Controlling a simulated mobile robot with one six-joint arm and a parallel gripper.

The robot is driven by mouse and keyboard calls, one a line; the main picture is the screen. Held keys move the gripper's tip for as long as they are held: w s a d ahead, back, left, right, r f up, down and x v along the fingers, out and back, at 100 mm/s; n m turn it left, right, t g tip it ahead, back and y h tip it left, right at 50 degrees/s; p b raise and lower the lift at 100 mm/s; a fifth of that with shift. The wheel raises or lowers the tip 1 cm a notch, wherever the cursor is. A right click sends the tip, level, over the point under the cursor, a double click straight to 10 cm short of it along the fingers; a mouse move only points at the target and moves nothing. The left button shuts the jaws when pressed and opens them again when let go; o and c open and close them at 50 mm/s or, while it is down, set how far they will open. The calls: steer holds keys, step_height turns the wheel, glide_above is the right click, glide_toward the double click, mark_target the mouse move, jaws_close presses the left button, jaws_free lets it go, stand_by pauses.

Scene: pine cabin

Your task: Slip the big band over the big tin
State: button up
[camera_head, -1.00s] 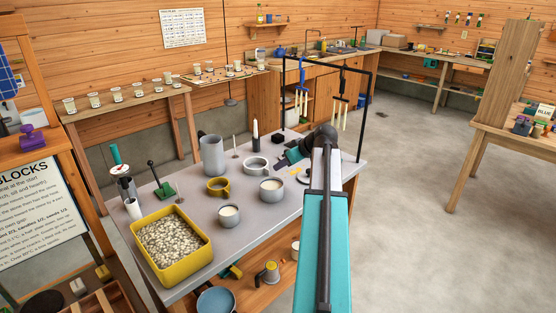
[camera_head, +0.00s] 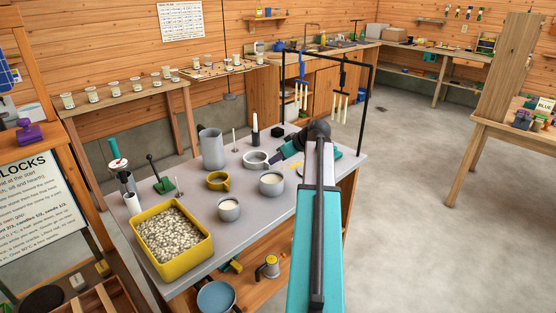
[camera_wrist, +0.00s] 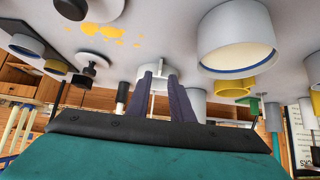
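The big band looks to be the pale ring (camera_head: 256,160) lying on the grey table, in front of the tall grey jug. It also shows in the wrist view (camera_wrist: 153,83), just beyond my fingertips. The big tin (camera_head: 271,189) is a grey tin with pale contents, nearer the table's front; in the wrist view it is large (camera_wrist: 237,38), with a blue line at its rim. My gripper (camera_wrist: 161,75) shows two dark fingers with a gap between them. It points at the ring; whether it touches it is not clear. In the head view my arm partly hides the gripper.
A yellow tub of pale pellets (camera_head: 172,240) fills the table's front left. A black frame (camera_head: 365,110) rises at the right end.

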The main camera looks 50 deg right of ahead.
steer(key=b+x, duration=0.1)
steer(key=x, duration=0.5)
steer(key=shift+b, duration=0.35)
steer(key=shift+r, duration=0.1)
jaws_close()
steer(key=shift+r, duration=0.1)
steer(key=shift+s+r+p, duration=0.1)
steer(key=shift+r+p, duration=1.3)
steer(key=shift+r, duration=1.5)
steer(key=shift+r, duration=0.1)
